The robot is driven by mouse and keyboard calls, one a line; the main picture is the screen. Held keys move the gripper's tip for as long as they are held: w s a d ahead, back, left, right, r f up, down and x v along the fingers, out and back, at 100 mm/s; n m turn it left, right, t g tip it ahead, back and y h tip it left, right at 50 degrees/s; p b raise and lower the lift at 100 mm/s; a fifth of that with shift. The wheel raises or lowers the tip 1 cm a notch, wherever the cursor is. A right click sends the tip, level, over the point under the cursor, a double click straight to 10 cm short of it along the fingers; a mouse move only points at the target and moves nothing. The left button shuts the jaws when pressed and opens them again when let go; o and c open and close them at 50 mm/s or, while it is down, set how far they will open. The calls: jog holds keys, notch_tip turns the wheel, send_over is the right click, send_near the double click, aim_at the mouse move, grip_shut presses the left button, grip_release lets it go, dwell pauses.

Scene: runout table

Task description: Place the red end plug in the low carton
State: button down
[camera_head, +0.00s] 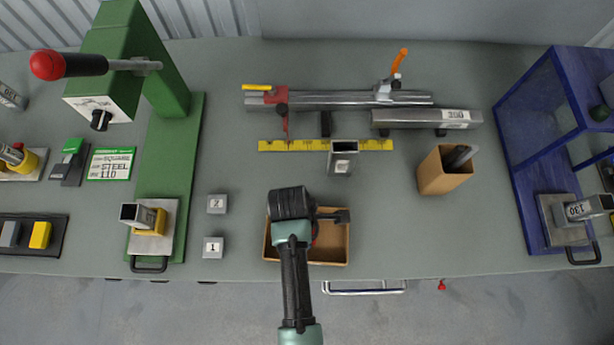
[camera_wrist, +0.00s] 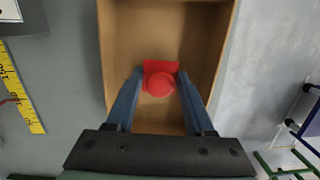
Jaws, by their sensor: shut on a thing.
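The red end plug (camera_wrist: 160,80) is between the two blue fingers of my gripper (camera_wrist: 160,88) in the wrist view, and the fingers are shut on it. The low carton (camera_wrist: 125,35), an open brown box, lies beneath the plug in that view. The plug is within the carton's outline; I cannot tell its height above the floor of the box. In the head view the carton (camera_head: 336,250) is at the front edge of the table. My wrist and gripper (camera_head: 328,216) cover much of it and hide most of the plug.
A taller brown carton (camera_head: 440,176) holding dark pieces stands to the right. An upright square tube (camera_head: 342,158) stands behind the low carton, near a yellow ruler (camera_head: 280,146). Numbered grey blocks (camera_head: 213,247) lie to the left. A green press (camera_head: 172,140) and blue frame (camera_head: 530,150) flank the area.

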jog(key=shift+f, duration=0.1)
jog(key=shift+c, duration=1.4)
grip_release()
